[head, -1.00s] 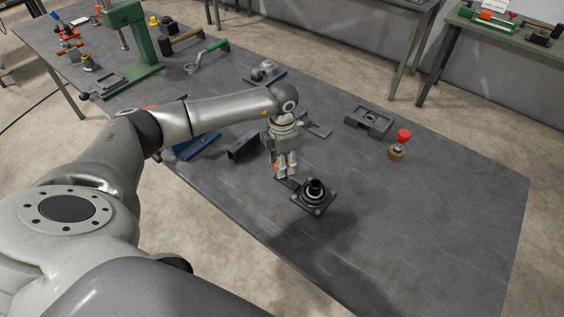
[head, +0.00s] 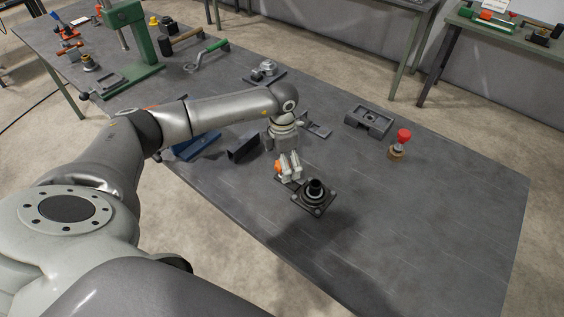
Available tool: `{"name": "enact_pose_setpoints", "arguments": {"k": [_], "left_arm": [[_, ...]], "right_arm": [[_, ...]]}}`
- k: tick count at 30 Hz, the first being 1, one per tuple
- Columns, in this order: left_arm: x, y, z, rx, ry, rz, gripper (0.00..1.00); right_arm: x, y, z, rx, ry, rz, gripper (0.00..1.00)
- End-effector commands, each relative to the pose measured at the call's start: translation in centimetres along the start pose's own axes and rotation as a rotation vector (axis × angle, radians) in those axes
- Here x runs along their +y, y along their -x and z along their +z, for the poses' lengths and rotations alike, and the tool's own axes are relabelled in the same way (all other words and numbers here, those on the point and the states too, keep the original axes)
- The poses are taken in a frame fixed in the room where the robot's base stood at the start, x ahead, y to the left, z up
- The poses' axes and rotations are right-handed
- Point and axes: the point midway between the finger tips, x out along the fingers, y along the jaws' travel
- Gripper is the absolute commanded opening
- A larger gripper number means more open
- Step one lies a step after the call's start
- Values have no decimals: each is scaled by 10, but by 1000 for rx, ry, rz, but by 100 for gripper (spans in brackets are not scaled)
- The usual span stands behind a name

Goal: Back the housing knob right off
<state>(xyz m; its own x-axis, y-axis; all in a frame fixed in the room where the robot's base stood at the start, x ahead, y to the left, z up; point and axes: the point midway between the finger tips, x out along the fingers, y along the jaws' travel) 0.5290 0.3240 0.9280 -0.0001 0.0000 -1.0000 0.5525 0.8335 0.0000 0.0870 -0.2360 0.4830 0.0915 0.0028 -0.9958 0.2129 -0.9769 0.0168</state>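The dark housing (head: 313,194), a square flanged block with a round black boss, sits on the grey table. An orange part (head: 279,168), perhaps the housing knob, shows at the left side of my gripper's fingers, next to the housing's far left corner. My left gripper (head: 290,174) points down there, fingertips low and close to the orange part. The fingers partly cover this spot, and I cannot tell whether they are closed on it. My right gripper is not in view.
A red-topped brass piece (head: 402,141) and a grey slotted block (head: 369,121) stand to the right. A dark channel piece (head: 243,147) and a blue piece (head: 195,145) lie left of the gripper. The table's right front area is clear.

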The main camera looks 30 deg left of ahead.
Motion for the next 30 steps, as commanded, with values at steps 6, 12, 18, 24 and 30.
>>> {"name": "enact_pose_setpoints", "arguments": {"k": [6,12,18,24,30], "left_arm": [[0,13,0,-1,0,1,100],[0,34,0,-1,0,1,100],[0,54,0,0,0,1,100],[0,70,0,-1,0,1,100],[0,70,0,0,0,0,100]], "right_arm": [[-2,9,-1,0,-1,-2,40],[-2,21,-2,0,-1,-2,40],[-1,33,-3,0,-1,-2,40],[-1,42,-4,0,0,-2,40],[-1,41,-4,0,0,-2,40]]}}
